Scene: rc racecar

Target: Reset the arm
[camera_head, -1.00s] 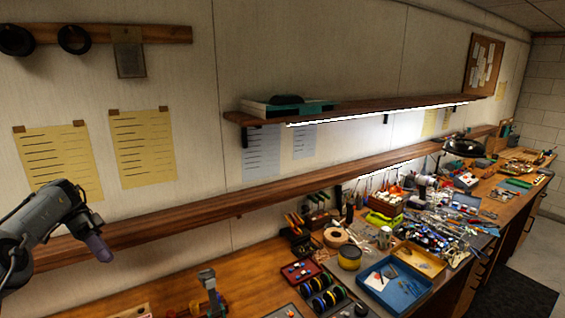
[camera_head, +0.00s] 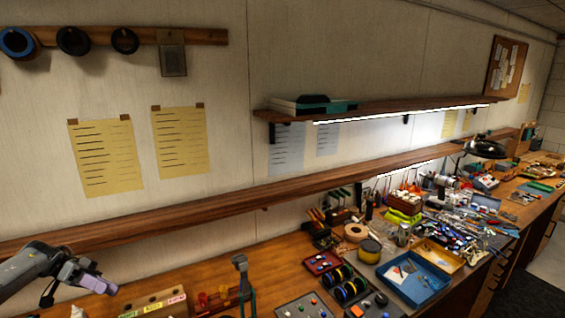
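My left gripper (camera_head: 88,278) is at the lower left, at the end of my grey arm, with pale purple fingers. It hangs in the air over the left part of the wooden workbench (camera_head: 275,261), below the long lower shelf. The fingers look close together, but I cannot tell whether they are open or shut. I see nothing clearly held in them. My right gripper is not in view.
A cardboard box with labels (camera_head: 155,305) stands near the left gripper. The long wooden shelf (camera_head: 200,211) runs along the wall.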

